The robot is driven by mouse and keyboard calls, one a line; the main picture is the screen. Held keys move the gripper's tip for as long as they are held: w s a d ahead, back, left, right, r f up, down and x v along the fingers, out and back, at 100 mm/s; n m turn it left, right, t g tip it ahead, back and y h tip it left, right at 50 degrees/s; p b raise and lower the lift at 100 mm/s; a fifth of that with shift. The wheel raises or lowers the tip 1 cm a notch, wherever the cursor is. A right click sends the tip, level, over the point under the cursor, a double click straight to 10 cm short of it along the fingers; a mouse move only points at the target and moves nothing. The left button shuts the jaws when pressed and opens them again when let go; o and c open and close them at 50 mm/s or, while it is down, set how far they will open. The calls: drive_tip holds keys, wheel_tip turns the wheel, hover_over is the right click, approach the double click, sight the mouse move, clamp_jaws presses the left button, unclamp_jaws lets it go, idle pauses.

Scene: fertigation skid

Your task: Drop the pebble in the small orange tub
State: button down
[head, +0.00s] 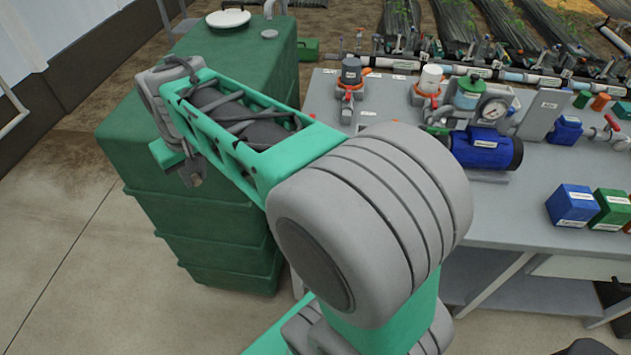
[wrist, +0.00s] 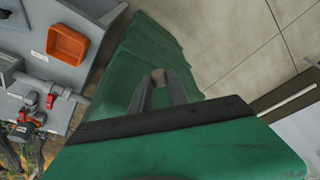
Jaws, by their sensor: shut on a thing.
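A small brownish pebble (wrist: 158,76) sits between the fingertips of my gripper (wrist: 161,88) in the wrist view. The gripper is shut on it. In the head view my gripper (head: 190,172) hangs in front of the big green tank, and I cannot make out the pebble there. The small orange tub (wrist: 67,46) stands on the grey bench at the upper left of the wrist view, apart from the gripper. No pebble shows inside the part of it I can see. In the head view I do not see the tub; my arm covers part of the bench.
The ribbed green tank (head: 200,100) stands left of the grey bench (head: 500,215). The bench carries valves, a blue pump (head: 484,148), a gauge (head: 492,109), and blue (head: 573,205) and green boxes (head: 612,208). Bare floor (head: 60,240) lies at the left.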

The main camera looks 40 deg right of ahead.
drive_tip(key=s+d+f+m+h+p, duration=0.15)
drive_tip(key=s+d+f+m, duration=0.35)
drive_tip(key=d, duration=0.8)
drive_tip(key=s+d+f+p, duration=0.25)
drive_tip(key=d+f, duration=0.45)
drive_tip(key=d, duration=0.5)
drive_tip(key=shift+w+d+f+n+g+y+b, duration=0.15)
drive_tip(key=shift+w+d+f+n+y+b, duration=0.55)
drive_tip(key=shift+f+n, duration=1)
drive_tip(key=shift+w+d+f+n+g+y+b, duration=0.1)
drive_tip(key=shift+w+d+f+n+y+b, duration=0.55)
drive_tip(key=shift+n, duration=2)
drive_tip(key=shift+w+d+f+n+g+y+b, duration=0.15)
drive_tip(key=shift+w+d+f+n+y+b, duration=0.25)
drive_tip(key=shift+w+d+f+n, duration=1.25)
drive_tip(key=c, duration=1.2)
unclamp_jaws()
drive_tip(key=shift+s+a+r+n, duration=0.25)
drive_tip(key=shift+s+a, duration=0.1)
drive_tip(key=shift+s, duration=0.1)
drive_tip(key=shift+s+a+r+n, duration=0.1)
drive_tip(key=shift+s+a+n, duration=0.15)
drive_tip(key=shift+s+a, duration=0.15)
